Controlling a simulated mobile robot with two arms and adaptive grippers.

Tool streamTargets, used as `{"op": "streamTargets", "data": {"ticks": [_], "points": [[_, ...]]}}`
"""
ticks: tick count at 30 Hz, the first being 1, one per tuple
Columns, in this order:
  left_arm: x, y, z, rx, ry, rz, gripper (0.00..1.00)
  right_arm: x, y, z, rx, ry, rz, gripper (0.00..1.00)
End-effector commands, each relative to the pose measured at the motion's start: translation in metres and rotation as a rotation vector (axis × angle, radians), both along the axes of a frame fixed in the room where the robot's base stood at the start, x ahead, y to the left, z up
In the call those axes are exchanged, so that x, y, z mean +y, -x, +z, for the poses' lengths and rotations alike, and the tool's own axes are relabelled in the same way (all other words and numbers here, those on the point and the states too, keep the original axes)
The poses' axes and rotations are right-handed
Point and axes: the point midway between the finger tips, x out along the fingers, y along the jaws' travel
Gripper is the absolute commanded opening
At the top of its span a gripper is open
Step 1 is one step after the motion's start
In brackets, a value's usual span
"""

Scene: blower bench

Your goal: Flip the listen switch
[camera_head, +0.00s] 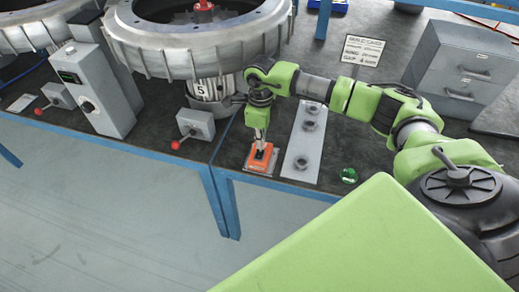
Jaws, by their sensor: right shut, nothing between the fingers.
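A small orange block (264,161) sits on a pale plate at the front edge of the bench. It may be the listen switch; no label on it can be read. My right gripper (261,144) points down over it, shut and empty, its tips at the block's top. I cannot tell whether they touch it. The gripper hides part of the block, so the position of any lever there cannot be seen. My left gripper is out of view.
A grey plate with several round fittings (301,150) lies right of the block, then a green button (349,176). A grey box with a red-knobbed lever (197,124) stands left. Large blower housings (190,45) stand behind; grey drawers (468,65) stand back right.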

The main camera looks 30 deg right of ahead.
Motion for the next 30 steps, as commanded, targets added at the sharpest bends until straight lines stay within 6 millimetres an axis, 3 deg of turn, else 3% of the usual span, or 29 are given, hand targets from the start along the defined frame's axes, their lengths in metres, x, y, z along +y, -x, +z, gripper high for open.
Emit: {"op": "streamTargets", "data": {"ticks": [30], "points": [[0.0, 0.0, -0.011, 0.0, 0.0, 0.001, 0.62, 0.0, 0.0, -0.013, 0.0, 0.0, 0.0, 0.0]]}}
